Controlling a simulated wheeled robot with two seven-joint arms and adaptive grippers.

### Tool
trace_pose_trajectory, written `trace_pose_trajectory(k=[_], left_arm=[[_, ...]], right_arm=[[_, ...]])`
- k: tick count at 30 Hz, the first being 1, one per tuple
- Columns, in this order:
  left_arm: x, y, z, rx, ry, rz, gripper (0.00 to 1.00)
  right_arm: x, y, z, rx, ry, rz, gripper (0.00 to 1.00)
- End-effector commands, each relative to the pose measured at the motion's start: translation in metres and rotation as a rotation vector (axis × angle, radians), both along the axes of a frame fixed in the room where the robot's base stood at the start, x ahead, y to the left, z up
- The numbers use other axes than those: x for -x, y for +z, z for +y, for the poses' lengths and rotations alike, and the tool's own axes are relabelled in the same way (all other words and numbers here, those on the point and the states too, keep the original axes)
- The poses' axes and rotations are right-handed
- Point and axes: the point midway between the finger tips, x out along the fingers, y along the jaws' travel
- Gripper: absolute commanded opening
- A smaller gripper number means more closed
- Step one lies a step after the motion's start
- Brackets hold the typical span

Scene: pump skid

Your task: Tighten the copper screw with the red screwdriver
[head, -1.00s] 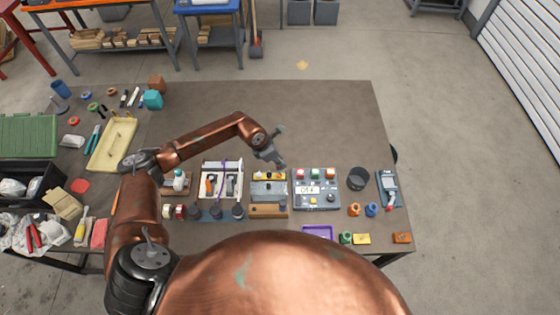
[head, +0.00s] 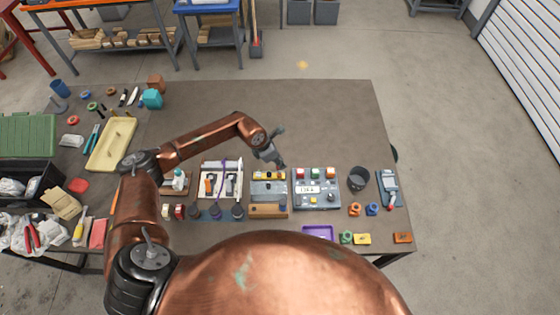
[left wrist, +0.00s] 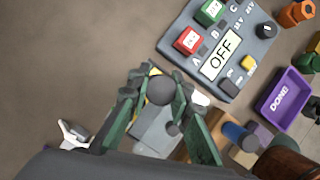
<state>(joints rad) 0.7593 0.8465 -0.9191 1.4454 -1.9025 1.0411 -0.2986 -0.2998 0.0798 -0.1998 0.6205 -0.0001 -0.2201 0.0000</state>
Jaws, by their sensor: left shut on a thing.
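My left gripper (head: 276,158) hangs above the far edge of a grey block-shaped fixture (head: 262,188) in the head view. In the left wrist view my left gripper (left wrist: 160,96) has its green fingers closed around a dark, round-ended thing (left wrist: 160,90), seen end on. I cannot tell from its colour whether this is the red screwdriver. The grey fixture (left wrist: 152,135) lies below the fingers, with a yellow part partly hidden behind them. I cannot make out the copper screw. My right gripper is not in view.
A control panel (head: 316,201) with coloured buttons and a display stands right of the fixture. A white frame with a purple strip (head: 219,163) stands left. A purple tray (head: 318,233) lies nearer. The table's far middle (head: 270,105) is clear.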

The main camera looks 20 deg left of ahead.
Motion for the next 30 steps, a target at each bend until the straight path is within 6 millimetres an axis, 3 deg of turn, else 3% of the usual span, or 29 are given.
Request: trace_pose_trajectory(k=[30], left_arm=[[-0.001, -0.010, 0.000, 0.000, -0.009, -0.001, 0.00]], right_arm=[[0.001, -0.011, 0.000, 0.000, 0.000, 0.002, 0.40]])
